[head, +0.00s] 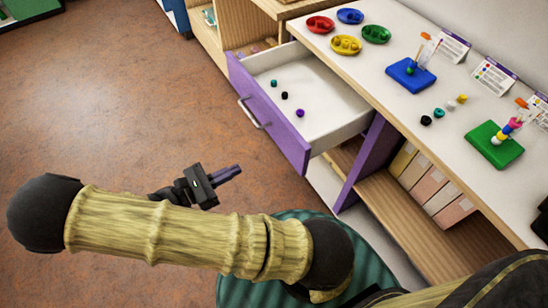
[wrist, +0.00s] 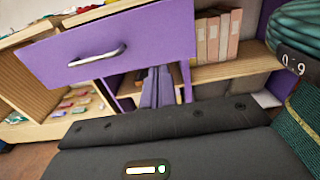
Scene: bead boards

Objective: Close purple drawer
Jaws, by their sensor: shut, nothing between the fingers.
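The purple drawer (head: 268,112) is pulled well out from under the white-topped counter in the head view. Its silver handle (head: 254,113) is on the purple front. Several small beads, teal, black and purple, lie on its white floor. In the wrist view the purple front (wrist: 110,45) and handle (wrist: 98,56) face me, above my fingers. My gripper (head: 228,174) is shut and empty, in front of the drawer and apart from it, lower in the head picture. Its fingertips also show in the wrist view (wrist: 157,80), below the drawer front.
The counter (head: 395,80) holds colored bead dishes (head: 347,44), a blue board (head: 411,75), a green board (head: 494,145) and loose beads. Below it, an open shelf (head: 440,215) holds pale boxes (head: 425,180). The brown floor (head: 120,110) left of the drawer is clear.

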